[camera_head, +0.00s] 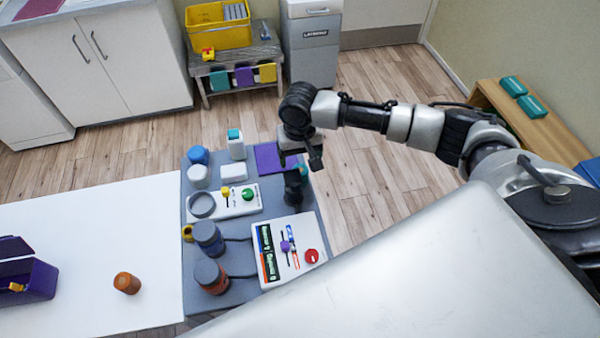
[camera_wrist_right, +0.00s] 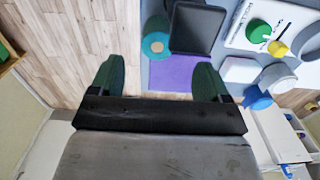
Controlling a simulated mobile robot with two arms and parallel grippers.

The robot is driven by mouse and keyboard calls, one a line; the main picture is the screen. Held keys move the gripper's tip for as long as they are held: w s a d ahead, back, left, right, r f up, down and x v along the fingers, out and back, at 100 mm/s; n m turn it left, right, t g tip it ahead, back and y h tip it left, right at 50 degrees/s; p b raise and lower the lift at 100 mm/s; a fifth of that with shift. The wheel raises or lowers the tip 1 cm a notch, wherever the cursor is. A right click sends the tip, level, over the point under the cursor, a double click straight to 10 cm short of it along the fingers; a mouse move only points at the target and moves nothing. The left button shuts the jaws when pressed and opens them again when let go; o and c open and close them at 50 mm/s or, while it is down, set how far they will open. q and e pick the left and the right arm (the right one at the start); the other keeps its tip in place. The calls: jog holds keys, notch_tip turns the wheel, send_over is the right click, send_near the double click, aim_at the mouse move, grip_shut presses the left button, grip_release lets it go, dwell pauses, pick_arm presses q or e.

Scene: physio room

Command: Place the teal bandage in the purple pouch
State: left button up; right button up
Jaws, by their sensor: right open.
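The teal bandage, a short roll with a tan centre, lies near the back right edge of the grey mat, partly hidden in the head view (camera_head: 303,170). It shows clearly in the right wrist view (camera_wrist_right: 155,46). My right gripper (camera_head: 302,161) is open and empty above that edge. In the wrist view its two dark green fingers (camera_wrist_right: 157,80) are spread apart, with the bandage beyond them, not between them. The purple pouch (camera_head: 38,284) sits open at the far left of the white table, with something yellow at it. My left gripper is not in view.
A flat purple sheet (camera_head: 268,158) lies beside the bandage, and a dark block (camera_head: 293,190) stands close to it. Several jars, bottles and a white board (camera_head: 272,262) crowd the grey mat. An orange bottle (camera_head: 127,283) stands between mat and pouch; the white table is otherwise clear.

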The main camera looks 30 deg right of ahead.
aim_at(300, 166)
jog(key=shift+f, duration=0.35)
jog(key=f, duration=0.1)
jog(key=f+p, duration=0.1)
jog(key=f, duration=0.3)
jog(key=shift+w+d+p, duration=0.25)
jog(key=shift+p, duration=0.05)
jog(key=shift+c, duration=0.6)
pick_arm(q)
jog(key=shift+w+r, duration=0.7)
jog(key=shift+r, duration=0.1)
pick_arm(e)
jog(key=c, duration=0.9)
jog(key=shift+r, duration=0.1)
jog(key=shift+c, duration=0.2)
